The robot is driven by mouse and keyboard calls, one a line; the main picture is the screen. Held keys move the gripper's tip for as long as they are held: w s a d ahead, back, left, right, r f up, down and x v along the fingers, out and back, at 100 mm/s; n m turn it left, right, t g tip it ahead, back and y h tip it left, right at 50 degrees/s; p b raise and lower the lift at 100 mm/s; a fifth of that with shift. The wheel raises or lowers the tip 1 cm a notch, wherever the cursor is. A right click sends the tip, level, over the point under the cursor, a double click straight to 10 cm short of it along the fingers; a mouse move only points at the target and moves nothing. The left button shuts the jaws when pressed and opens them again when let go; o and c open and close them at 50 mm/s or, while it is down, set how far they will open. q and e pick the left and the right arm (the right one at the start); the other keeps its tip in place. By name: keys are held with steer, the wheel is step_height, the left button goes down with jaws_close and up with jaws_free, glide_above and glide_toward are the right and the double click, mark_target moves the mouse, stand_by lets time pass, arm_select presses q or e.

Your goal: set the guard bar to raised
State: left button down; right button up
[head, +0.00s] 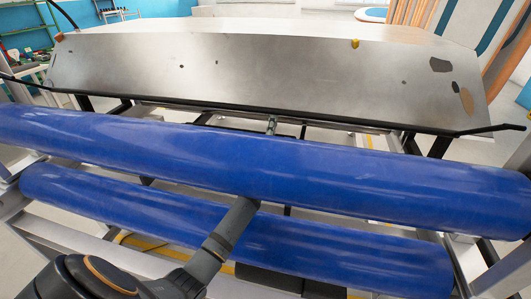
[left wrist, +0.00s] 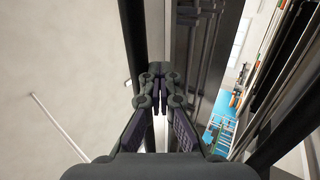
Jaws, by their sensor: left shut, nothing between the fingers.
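A long thin black bar (head: 300,116), which looks like the guard bar, runs along the lower front edge of a wide metal panel, with black ends sticking out at both sides. My left arm comes in from the bottom and reaches the underside of the upper blue roller (head: 370,175). Its fingers are hidden behind that roller in the head view. In the left wrist view my left gripper (left wrist: 158,84) is shut and empty, beside dark upright-looking beams (left wrist: 134,45). Whether it touches them I cannot tell. My right gripper is in neither view.
The broad metal panel (head: 240,65) lies behind the rollers. A lower blue roller (head: 330,255) crosses in front, close to my left arm. A small metal fitting (head: 271,125) stands between the upper roller and the panel.

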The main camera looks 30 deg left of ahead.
arm_select(q)
steer(key=v, duration=0.7)
steer(key=shift+s, duration=0.15)
stand_by(0.3)
